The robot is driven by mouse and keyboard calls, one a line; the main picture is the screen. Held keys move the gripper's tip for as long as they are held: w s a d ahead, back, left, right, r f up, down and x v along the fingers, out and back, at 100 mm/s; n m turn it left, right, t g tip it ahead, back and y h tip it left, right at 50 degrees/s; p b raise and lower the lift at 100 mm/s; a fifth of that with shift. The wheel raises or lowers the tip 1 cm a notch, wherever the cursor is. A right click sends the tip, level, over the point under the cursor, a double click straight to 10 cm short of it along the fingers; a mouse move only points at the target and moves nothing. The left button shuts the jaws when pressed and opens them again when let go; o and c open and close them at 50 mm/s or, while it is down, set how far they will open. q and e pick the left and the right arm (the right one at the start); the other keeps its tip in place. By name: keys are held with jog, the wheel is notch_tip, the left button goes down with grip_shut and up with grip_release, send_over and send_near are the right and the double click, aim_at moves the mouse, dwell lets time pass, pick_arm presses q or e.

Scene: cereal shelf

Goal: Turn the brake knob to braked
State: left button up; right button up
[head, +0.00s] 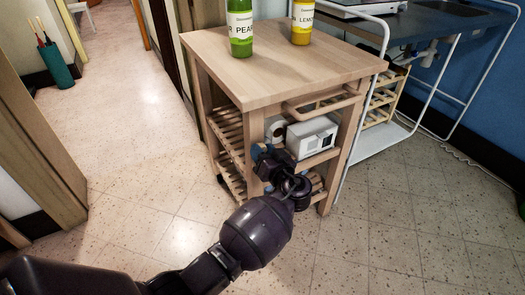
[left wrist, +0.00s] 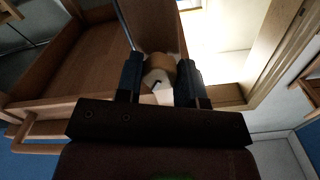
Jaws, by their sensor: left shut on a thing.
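The wooden cart (head: 270,72) stands on the tiled floor, and my left arm reaches up to its near side. My left gripper (head: 272,160) is at the cart's lower shelf level. In the left wrist view, the brake knob (left wrist: 160,74) is a round wood-coloured piece with a pale face and a small dark mark. The two blue fingers of my left gripper (left wrist: 160,82) are shut on it, one on each side. In the head view the gripper hides the knob. I cannot read its setting. My right gripper is not in view.
A green bottle (head: 240,30) and a yellow bottle (head: 302,22) stand on the cart top. A white appliance (head: 312,137) sits on a shelf close behind my gripper. A towel bar (head: 325,103) sticks out above. Open floor lies left and right.

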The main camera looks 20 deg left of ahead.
pick_arm(q)
jog(key=m+p, duration=0.2)
jog(key=m, duration=0.9)
jog(key=shift+r+p, duration=0.1)
jog(key=shift+p, duration=0.25)
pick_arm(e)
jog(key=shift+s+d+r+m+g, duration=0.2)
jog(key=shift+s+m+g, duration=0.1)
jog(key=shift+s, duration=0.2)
pick_arm(q)
jog(key=o, duration=0.9)
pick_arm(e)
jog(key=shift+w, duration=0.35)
pick_arm(q)
jog(key=p+v, duration=0.1)
jog(key=v, duration=1)
jog(key=shift+a, duration=0.1)
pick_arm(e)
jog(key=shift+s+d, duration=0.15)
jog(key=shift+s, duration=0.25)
